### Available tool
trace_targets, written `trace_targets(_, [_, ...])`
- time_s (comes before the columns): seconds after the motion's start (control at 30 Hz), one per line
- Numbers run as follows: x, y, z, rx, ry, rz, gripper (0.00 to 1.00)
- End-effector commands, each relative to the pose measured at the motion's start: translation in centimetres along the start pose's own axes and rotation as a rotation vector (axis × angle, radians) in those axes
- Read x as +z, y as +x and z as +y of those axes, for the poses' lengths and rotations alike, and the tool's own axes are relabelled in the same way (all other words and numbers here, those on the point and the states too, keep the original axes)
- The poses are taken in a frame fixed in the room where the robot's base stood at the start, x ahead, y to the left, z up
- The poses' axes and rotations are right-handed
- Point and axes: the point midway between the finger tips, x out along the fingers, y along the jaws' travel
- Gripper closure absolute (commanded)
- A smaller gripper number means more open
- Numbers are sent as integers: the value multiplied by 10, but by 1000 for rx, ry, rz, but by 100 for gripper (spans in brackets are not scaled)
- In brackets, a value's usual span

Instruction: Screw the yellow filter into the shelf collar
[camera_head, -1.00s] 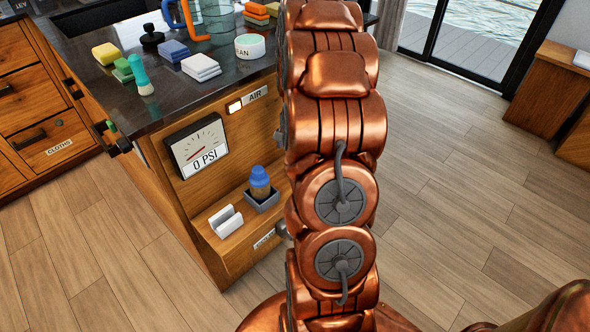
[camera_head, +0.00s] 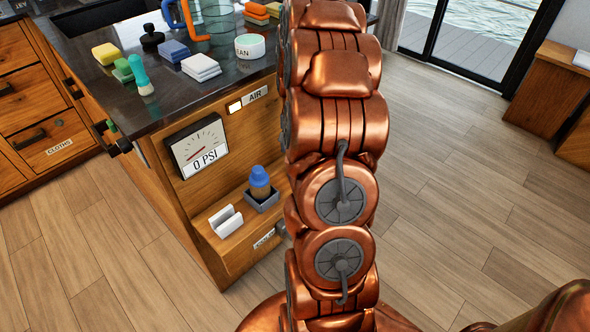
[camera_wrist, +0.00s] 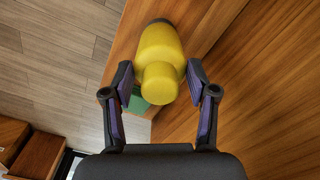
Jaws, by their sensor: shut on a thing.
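The yellow filter (camera_wrist: 160,52) is in the middle of the wrist view, a rounded body with a narrower end toward the camera. My gripper (camera_wrist: 160,82) is shut on it, with one dark, purple-padded finger on each side near the narrower end. A small dark part shows at the filter's far end; I cannot tell whether it is the shelf collar or part of the filter, nor whether the two touch. In the head view my arm hides the gripper and the filter, and I cannot make out the collar.
Wooden panels lie close around the filter in the wrist view, with a green thing (camera_wrist: 138,101) behind it. Floor right of my arm is clear.

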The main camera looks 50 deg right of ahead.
Motion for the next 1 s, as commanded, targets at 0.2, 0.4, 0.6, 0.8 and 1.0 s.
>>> trace_targets(0.2, [0, 1, 0, 1, 120, 0, 66])
trace_targets(0.4, [0, 0, 0, 0, 151, 0, 66])
trace_targets(0.6, [0, 0, 0, 0, 194, 0, 66])
trace_targets(0.8, [0, 0, 0, 1, 299, 0, 66])
trace_targets(1.0, [0, 0, 0, 0, 300, 0, 66])
